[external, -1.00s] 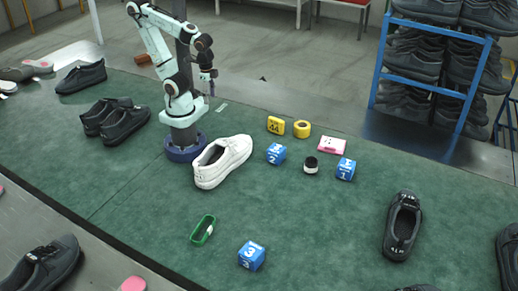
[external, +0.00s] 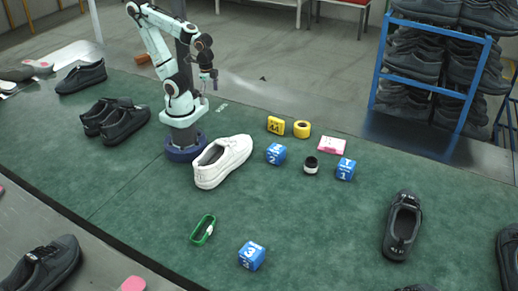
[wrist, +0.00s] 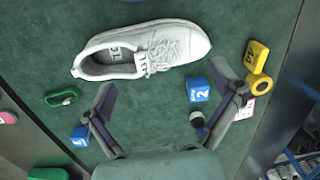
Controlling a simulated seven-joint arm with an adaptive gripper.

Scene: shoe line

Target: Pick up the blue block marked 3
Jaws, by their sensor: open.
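The blue block marked 3 (external: 252,255) sits on the green mat at the lower middle of the external view, apart from other things. In the wrist view a blue block (wrist: 80,136) shows at lower left beside my left finger, partly hidden; its number is hard to read. My gripper (external: 209,84) is raised high above the mat near my base, far from block 3. In the wrist view my gripper (wrist: 165,98) has its fingers wide apart with nothing between them. Blue block 2 (external: 276,154) and blue block 1 (external: 346,169) stand farther back on the mat.
A green ring-like item (external: 203,229) lies left of block 3. A black-and-white jar (external: 311,165), yellow tape (external: 302,129) and dark shoes (external: 403,225) are around. The mat around block 3 is clear.

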